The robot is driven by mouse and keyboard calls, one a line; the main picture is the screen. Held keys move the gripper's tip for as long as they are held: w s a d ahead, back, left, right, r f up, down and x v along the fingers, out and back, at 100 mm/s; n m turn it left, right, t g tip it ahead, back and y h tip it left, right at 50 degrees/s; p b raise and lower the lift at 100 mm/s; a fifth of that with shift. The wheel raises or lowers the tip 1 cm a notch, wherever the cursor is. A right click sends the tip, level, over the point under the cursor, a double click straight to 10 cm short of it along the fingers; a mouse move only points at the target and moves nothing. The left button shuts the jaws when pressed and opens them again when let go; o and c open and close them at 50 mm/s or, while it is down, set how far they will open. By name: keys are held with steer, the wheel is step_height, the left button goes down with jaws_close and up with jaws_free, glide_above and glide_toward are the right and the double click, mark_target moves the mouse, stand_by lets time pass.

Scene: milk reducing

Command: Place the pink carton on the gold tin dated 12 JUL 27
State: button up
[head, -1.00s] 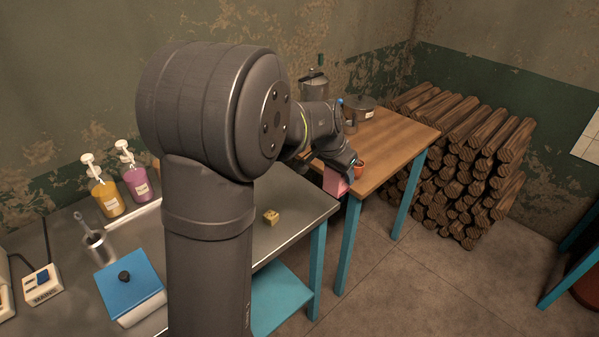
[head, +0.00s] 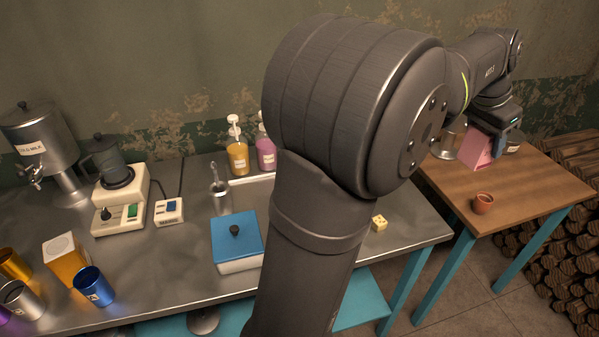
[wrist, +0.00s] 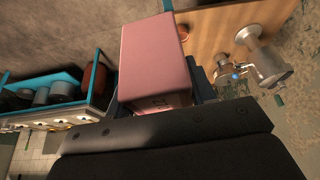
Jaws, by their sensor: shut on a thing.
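My gripper (head: 494,133) is shut on the pink carton (head: 476,152) and holds it tilted above the wooden table. In the wrist view the pink carton (wrist: 153,55) sits between the fingers, with dark print on its near end too small to read. A gold tin (head: 14,264) stands at the far left of the metal counter, partly cut off by the frame; no date can be read on it. A silver tin (head: 22,298) and a blue tin (head: 93,287) stand near it.
A terracotta pot (head: 483,203) stands on the wooden table (head: 525,190).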

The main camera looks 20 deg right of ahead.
steer(key=w+a+n+t, duration=0.2)
steer(key=w+a+n, duration=0.4)
steer(key=w+a, duration=1.55)
steer(key=w+a+n+t+y, duration=0.15)
steer(key=w+a+n, duration=0.35)
steer(key=a, duration=0.8)
steer(key=n+y, duration=0.5)
steer(key=n, duration=0.6)
glide_above(57, 244)
step_height(57, 244, down, 12)
steer(key=shift+f, duration=2)
